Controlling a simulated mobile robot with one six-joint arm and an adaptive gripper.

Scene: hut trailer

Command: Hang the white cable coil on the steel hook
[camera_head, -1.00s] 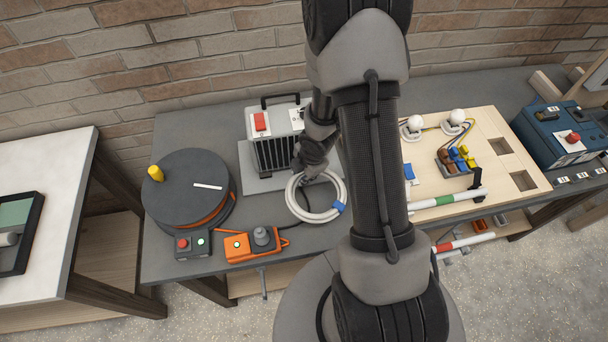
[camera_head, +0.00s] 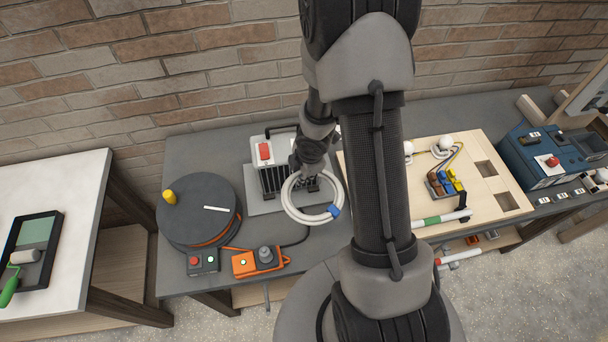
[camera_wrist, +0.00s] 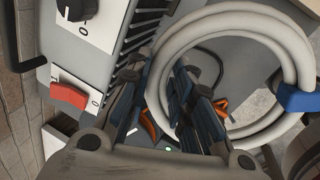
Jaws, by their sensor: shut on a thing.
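The white cable coil (camera_head: 290,203), a ring with a blue tape band (camera_head: 334,210), is held by my gripper (camera_head: 312,174) at its far side. The coil appears in front of the grey box and its base plate; its exact height is unclear. In the wrist view the coil (camera_wrist: 285,45) fills the upper right, with my gripper's fingers (camera_wrist: 172,100) at its left side; the contact is partly hidden. A thin grey metal piece (camera_head: 266,294) hangs below the bench's front edge; I cannot tell whether it is the steel hook.
A grey box with a red switch (camera_head: 264,151) stands behind the coil. A dark cable drum (camera_head: 190,205) and an orange pedal box (camera_head: 258,262) are to the left. A wooden board (camera_head: 500,180) with wiring and a blue case (camera_head: 535,158) are to the right.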

